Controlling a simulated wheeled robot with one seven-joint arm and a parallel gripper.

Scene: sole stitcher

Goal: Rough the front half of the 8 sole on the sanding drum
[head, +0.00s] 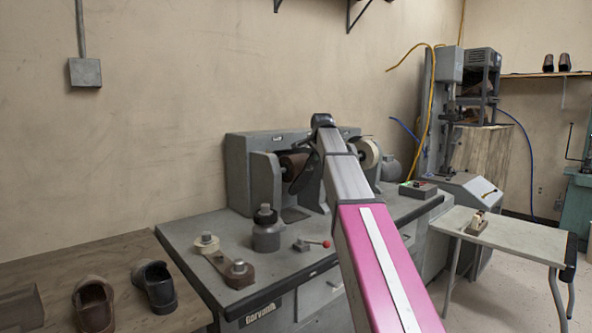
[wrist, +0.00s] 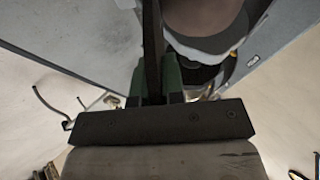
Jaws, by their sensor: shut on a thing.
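My gripper (wrist: 153,85) has green fingers shut on a thin dark piece, the sole (wrist: 152,45), seen edge-on in the wrist view. No size mark is readable on it. The brown sanding drum (head: 294,162) sits at the left side of the grey bench machine (head: 239,165) in the head view. A dark curved shape beside the drum may be the sole or gripper; my arm hides most of that spot. A large rounded brownish form (wrist: 202,14), probably the drum, is just right of the sole in the wrist view. I cannot tell whether they touch.
A pale wheel (head: 369,153) is on the machine's right side. Shoes (head: 94,303) stand on the wooden table at left. A small table (head: 510,235) is at right.

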